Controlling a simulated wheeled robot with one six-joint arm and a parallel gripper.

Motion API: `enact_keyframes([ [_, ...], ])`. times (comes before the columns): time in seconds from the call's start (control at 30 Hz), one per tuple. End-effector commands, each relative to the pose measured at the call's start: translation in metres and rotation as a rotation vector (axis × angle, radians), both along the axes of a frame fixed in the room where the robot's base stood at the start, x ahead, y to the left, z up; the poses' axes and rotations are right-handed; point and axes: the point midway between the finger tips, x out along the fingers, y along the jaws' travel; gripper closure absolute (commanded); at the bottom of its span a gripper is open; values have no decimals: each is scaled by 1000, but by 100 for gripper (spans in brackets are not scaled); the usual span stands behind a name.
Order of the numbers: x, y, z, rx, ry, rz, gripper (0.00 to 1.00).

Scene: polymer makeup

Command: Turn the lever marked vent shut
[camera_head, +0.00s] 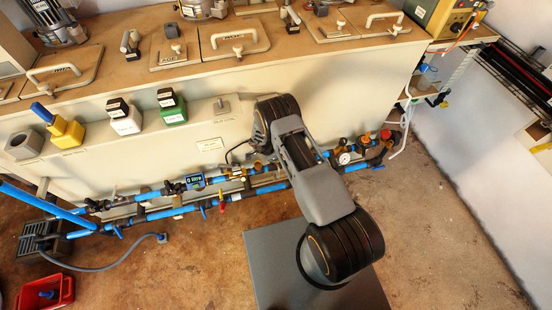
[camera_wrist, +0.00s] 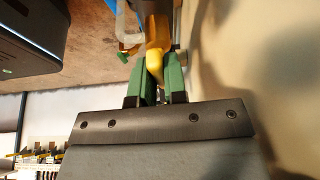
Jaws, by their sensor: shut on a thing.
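In the wrist view, my gripper (camera_wrist: 158,84) has two green fingers closed on a yellow lever (camera_wrist: 155,62). The lever runs away from the fingers toward a yellow body at the top of the picture. A pale wall face is close on its right. No vent mark is readable on it in this view. In the head view, my arm reaches down to the front of the cream cabinet (camera_head: 330,105), and its own links hide my gripper and the held lever.
Blue pipes (camera_head: 155,213) with several valves and a gauge (camera_head: 344,158) run low along the cabinet. A shelf holds a blue-handled yellow block (camera_head: 66,132), a white box (camera_head: 124,120) and a green box (camera_head: 173,114). A red crate (camera_head: 66,290) stands lower left. The brown floor is mostly clear.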

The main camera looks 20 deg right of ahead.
Motion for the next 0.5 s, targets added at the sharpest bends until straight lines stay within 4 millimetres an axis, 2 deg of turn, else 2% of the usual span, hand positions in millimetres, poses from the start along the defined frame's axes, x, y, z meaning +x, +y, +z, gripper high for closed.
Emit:
enact_keyframes([
  [0.5,0,0,0,0,-1,-101,100],
])
